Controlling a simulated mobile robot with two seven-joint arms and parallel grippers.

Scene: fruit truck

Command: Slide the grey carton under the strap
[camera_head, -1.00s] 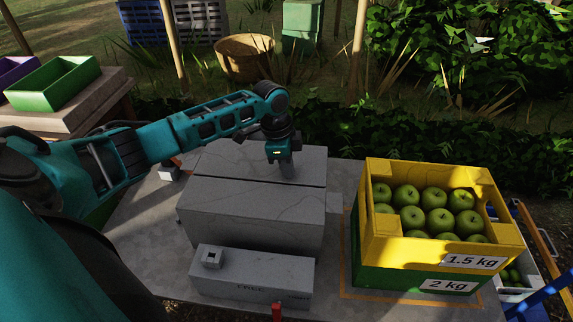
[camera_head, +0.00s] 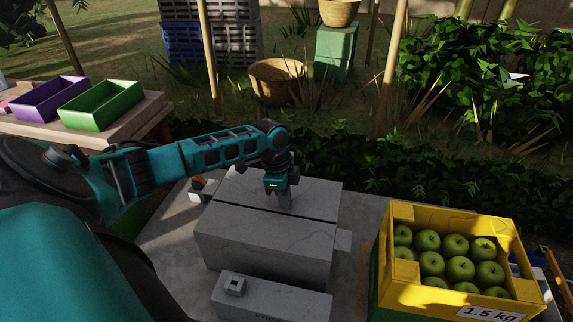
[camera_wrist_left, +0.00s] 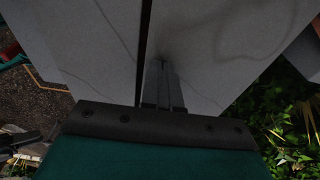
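A large grey carton (camera_head: 260,250) stands on the table in the head view. A thin dark line (camera_head: 272,208) runs across its top. I cannot tell whether this is the strap, a seam or a gap between two boxes. My left gripper (camera_head: 285,203) points down at the carton's top, close to the line. In the left wrist view its narrow fingers (camera_wrist_left: 163,85) are together over the grey surface (camera_wrist_left: 230,40), beside the dark line (camera_wrist_left: 143,50). I see nothing held between them. Contact with the carton is unclear. My right gripper is not in view.
A smaller grey box (camera_head: 275,305) with a small square piece on top stands in front. A yellow crate (camera_head: 440,287) of green apples stands at the right. Purple (camera_head: 48,98) and green (camera_head: 100,106) trays sit at the far left. Bare table (camera_head: 175,240) shows left of the carton.

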